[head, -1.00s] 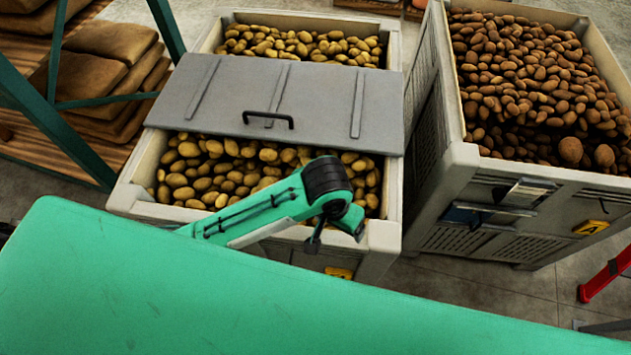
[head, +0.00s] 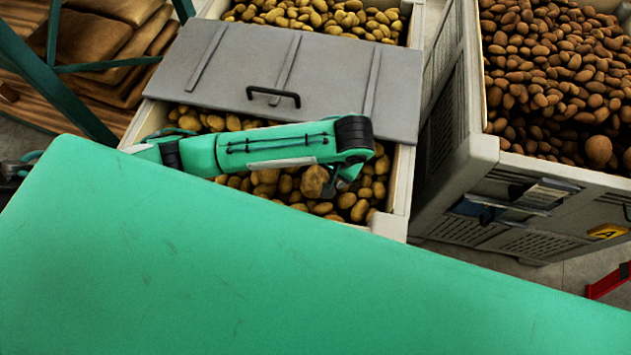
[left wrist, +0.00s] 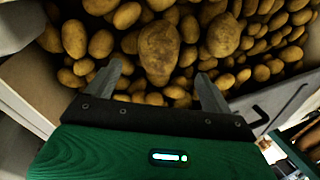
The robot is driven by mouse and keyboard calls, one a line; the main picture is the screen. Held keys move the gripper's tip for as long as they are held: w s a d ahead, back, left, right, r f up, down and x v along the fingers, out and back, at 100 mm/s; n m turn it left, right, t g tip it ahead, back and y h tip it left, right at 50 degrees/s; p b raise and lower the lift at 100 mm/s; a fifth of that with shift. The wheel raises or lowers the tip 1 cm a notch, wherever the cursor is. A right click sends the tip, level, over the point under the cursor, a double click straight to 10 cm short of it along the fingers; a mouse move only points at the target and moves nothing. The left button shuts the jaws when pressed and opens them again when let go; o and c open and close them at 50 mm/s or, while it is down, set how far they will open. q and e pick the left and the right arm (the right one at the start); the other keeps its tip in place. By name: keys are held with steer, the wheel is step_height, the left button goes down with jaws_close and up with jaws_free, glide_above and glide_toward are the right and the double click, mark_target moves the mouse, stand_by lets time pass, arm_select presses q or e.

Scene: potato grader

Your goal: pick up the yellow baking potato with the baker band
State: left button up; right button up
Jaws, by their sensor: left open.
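My left gripper (left wrist: 158,72) is open and empty in the left wrist view, its two fingers pointing toward the potatoes. A large yellow-brown potato (left wrist: 158,48) lies just beyond and between the fingertips, apart from them as far as I can tell. Another large, rounder potato (left wrist: 223,36) lies to its right among smaller ones. In the head view a large potato (head: 314,181) shows just below my left wrist, and the gripper (head: 342,184) is mostly hidden behind the wrist. I cannot make out a baker band on any potato. My right gripper is not in view.
The pale bin (head: 401,190) of yellow potatoes has a grey lid (head: 330,75) with a black handle across its middle. A second bin (head: 480,170) of brown potatoes stands to the right. Filled sacks (head: 105,60) lie on a rack at upper left.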

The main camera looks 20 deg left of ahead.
mark_target(319, 177)
arm_select(q)
steer(key=shift+x, duration=1.1)
steer(key=shift+a+f+p, duration=0.1)
steer(key=shift+f+p, duration=0.15)
steer(key=shift+p, duration=0.25)
steer(key=p+x, duration=0.1)
steer(key=x, duration=0.2)
steer(key=shift+w+f+p, duration=0.1)
steer(key=shift+f+p, duration=0.15)
steer(key=shift+p, duration=0.05)
steer(key=shift+f, duration=0.6)
steer(key=c, duration=1.2)
steer(key=shift+c, duration=0.2)
steer(key=shift+r, duration=0.1)
